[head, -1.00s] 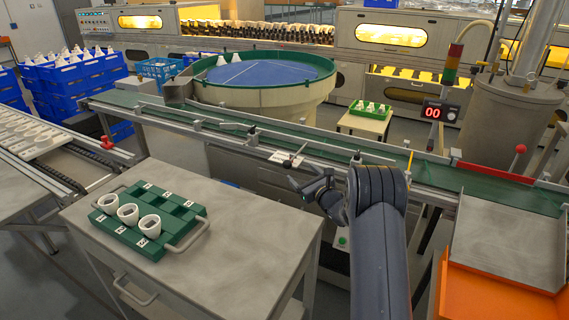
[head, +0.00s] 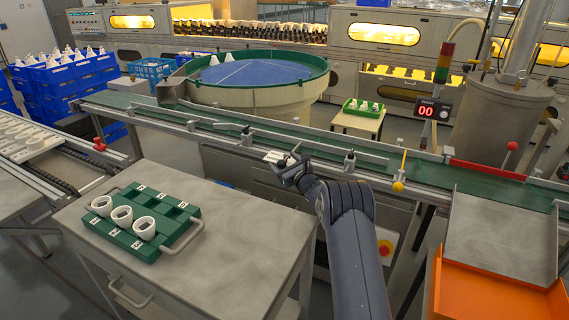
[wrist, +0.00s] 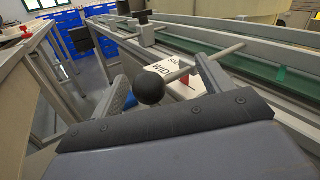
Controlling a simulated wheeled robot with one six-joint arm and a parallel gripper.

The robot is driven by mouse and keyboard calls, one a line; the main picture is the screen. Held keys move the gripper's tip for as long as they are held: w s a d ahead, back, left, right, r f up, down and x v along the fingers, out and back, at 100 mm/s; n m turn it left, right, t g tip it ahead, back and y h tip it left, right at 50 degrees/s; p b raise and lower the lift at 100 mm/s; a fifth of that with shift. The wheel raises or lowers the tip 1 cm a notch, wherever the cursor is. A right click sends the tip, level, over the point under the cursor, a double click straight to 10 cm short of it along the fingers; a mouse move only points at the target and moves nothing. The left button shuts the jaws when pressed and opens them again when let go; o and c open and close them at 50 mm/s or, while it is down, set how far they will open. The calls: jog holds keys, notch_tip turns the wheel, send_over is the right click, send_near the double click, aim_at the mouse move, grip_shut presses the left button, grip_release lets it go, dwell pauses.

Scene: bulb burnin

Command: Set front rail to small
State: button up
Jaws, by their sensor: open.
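The front rail (head: 328,157) runs along the near side of the green conveyor belt. A white label plate (head: 275,156) sits at its near edge. In the wrist view the plate (wrist: 160,72) reads "WID" with a partly hidden word starting with "S" above. A lever with a black ball knob (wrist: 150,90) crosses in front of the plate, its grey rod reaching up to the right. My gripper (head: 290,170) is beside the plate. In the wrist view my gripper (wrist: 165,84) is open, with the knob between its fingers; contact cannot be told.
A grey bench (head: 240,225) at front left carries a green tray (head: 130,240) with several white rings. A red-knobbed post and metal chute (head: 500,235) stand at right. A counter (head: 433,110) shows 00. Black-topped clamps (head: 350,160) stand along the rail.

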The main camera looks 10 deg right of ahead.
aim_at(288, 157)
jog(key=shift+c, duration=0.5)
jog(key=c, duration=1.1)
jog(key=w+d+b, duration=0.2)
jog(key=shift+w+f, duration=0.1)
jog(key=shift+w, duration=0.3)
jog(key=shift+c, duration=0.3)
jog(key=shift+r, duration=0.2)
jog(key=o, duration=1.3)
jog(key=shift+w+f, duration=0.15)
jog(key=shift+w, duration=0.1)
jog(key=shift+c, duration=0.2)
jog(key=shift+s+d, duration=0.1)
jog(key=shift+d, duration=0.05)
